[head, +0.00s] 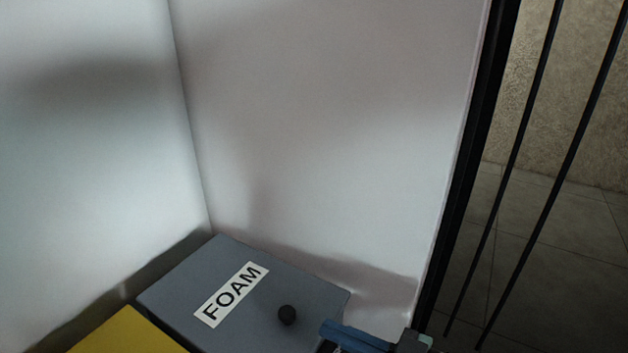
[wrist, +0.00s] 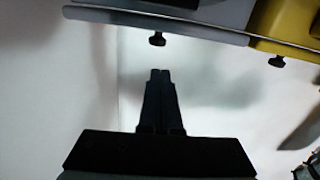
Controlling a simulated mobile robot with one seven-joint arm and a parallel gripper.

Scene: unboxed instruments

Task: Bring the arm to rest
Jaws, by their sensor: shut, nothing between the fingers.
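My gripper (wrist: 160,76) shows in the wrist view, its two dark fingers together with nothing between them. It is apart from the grey lid (wrist: 215,16) with a black knob (wrist: 157,39) that crosses the top of that view. In the head view my gripper cannot be made out. A grey lid marked FOAM (head: 262,318) with a round black knob (head: 287,315) sits at the bottom there, in front of a pale wall corner.
A yellow lid (head: 128,335) lies left of the grey one; a yellow lid (wrist: 285,20) also shows in the wrist view. Pale walls (head: 330,120) rise behind. A black upright edge (head: 470,150) and thin dark bars stand at the right, with tiled floor beyond.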

